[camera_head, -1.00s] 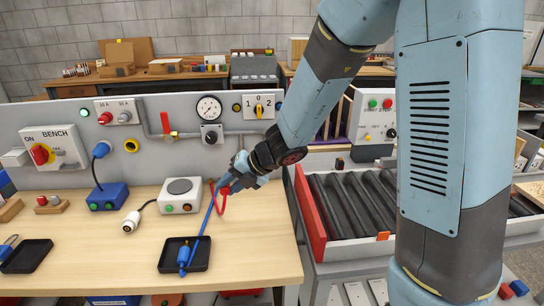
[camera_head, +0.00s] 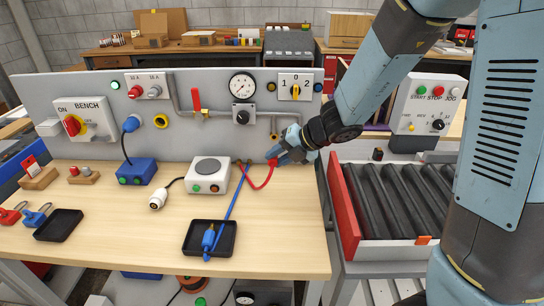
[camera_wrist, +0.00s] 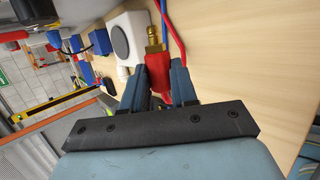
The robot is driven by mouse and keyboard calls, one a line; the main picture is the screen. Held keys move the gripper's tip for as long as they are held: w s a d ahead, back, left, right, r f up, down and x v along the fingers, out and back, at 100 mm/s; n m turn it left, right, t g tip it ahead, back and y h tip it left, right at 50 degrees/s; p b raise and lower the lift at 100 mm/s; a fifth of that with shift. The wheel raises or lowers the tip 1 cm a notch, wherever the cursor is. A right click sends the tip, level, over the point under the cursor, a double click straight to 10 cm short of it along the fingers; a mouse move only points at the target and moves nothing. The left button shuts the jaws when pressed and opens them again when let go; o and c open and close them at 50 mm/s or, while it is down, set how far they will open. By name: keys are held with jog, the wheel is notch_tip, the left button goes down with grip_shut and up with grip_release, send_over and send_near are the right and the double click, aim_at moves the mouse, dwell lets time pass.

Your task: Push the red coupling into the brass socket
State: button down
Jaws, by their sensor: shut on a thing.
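My gripper (camera_head: 280,158) is shut on the red coupling (camera_wrist: 158,80), which shows between the two fingers in the wrist view. A brass tip (camera_wrist: 153,38) projects from the coupling. In the head view only a little red shows at the fingertips. The red hose (camera_head: 262,184) sags from there to the back of the bench. A brass-coloured fitting (camera_head: 274,129), which looks like the brass socket, hangs at the right end of the panel pipe, just above my gripper. The coupling appears apart from it, though the gap in depth is hard to judge.
A blue hose (camera_head: 235,205) runs to a blue coupling (camera_head: 208,238) in a black tray (camera_head: 192,246). A white box with a round plate (camera_head: 195,183) stands left of my gripper. The upright grey panel (camera_head: 205,142) is behind. A roller conveyor (camera_head: 400,200) lies to the right.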

jog(key=shift+d, duration=0.1)
jog(key=shift+w+a, duration=0.2)
jog(key=shift+w, duration=2.6)
jog(key=shift+r, duration=0.1)
jog(key=shift+w, duration=0.45)
dwell(0.5)
jog(key=shift+s, duration=0.3)
jog(key=shift+w, duration=0.5)
dwell(1.2)
jog(key=shift+s, duration=0.15)
jog(key=shift+s, duration=0.35)
